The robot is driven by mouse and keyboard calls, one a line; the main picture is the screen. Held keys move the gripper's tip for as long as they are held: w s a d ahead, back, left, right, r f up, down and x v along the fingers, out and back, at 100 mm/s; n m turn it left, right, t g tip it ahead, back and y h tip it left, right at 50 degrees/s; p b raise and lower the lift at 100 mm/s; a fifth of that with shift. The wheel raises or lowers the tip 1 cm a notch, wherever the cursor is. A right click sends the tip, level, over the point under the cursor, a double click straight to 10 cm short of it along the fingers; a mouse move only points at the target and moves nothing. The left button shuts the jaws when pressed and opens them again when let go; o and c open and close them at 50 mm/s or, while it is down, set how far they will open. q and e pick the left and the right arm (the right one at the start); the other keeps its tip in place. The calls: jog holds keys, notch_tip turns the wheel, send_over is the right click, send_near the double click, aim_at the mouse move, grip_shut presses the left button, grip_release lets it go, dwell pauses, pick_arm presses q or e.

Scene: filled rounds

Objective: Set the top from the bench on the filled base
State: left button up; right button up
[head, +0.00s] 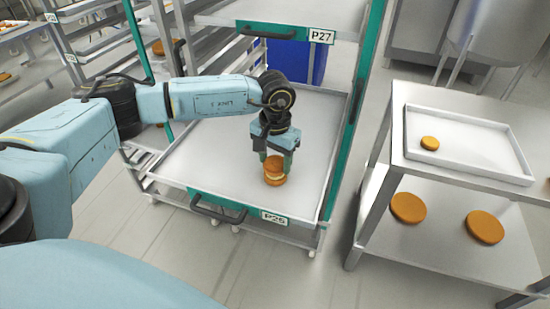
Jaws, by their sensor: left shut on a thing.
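My left gripper (276,159) points down over the tray labelled P26 (215,155), shut on an orange-brown round top (274,164). The top sits at a pale filling layer, right over a filled base (275,180) on the tray. From this view I cannot tell whether the top rests on the filling or hangs just above it. The fingers hide part of the top's sides. My right gripper is not in view.
A bench (395,140) at right bears a white tray (480,150) with a small round (430,143). Two larger rounds (408,207) lie on its lower shelf. Green rack posts (357,90) stand close beside the tray. A blue bin (288,58) is behind.

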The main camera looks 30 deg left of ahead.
pick_arm(q)
jog(key=shift+f+b, duration=0.4)
jog(key=shift+f, duration=0.15)
jog(key=o, duration=1.2)
jog(key=shift+r+p, duration=1.9)
jog(key=shift+r, duration=1.65)
